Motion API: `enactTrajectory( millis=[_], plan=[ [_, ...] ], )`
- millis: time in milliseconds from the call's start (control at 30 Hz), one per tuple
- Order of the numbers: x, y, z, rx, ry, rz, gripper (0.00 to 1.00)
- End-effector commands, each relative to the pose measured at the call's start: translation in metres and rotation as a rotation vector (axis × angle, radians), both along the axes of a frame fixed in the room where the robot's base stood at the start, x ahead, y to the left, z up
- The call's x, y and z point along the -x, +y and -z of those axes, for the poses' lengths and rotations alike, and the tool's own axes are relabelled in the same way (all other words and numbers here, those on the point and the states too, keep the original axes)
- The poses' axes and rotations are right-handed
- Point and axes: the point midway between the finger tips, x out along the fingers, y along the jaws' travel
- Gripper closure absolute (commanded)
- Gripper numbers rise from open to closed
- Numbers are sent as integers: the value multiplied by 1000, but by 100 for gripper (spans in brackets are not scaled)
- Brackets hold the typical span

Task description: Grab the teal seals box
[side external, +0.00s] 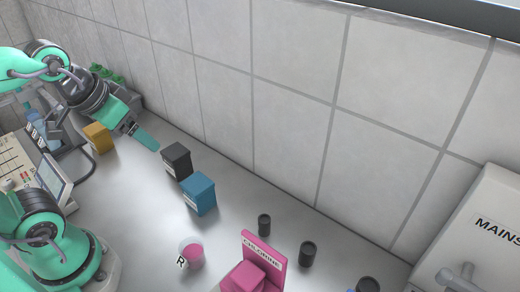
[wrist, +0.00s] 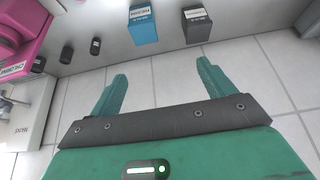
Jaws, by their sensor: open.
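The teal-blue box (side external: 199,194) stands upright on the counter in the side view, just right of a black box. It also shows at the top of the wrist view (wrist: 145,25), with a white label too small to read surely. My gripper (side external: 147,140) is up and left of the teal-blue box in the side view, beyond the black box and apart from both. In the wrist view my gripper (wrist: 162,72) has its two green fingers spread with nothing between them. The boxes lie past the fingertips there.
The black box (side external: 176,160) stands close beside the teal-blue one; an orange box (side external: 97,137) is further left. The tiled wall (side external: 290,85) runs behind.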

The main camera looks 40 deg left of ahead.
Motion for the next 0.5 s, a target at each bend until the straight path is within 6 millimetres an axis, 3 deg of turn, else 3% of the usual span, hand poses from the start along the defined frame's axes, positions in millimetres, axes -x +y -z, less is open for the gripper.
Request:
enactTrajectory(
  millis=[267, 500],
  plan=[
    [-16, -4, 13, 4, 71, 8, 18],
    [-41, -12, 36, 6, 175, 20, 18]
  ],
)
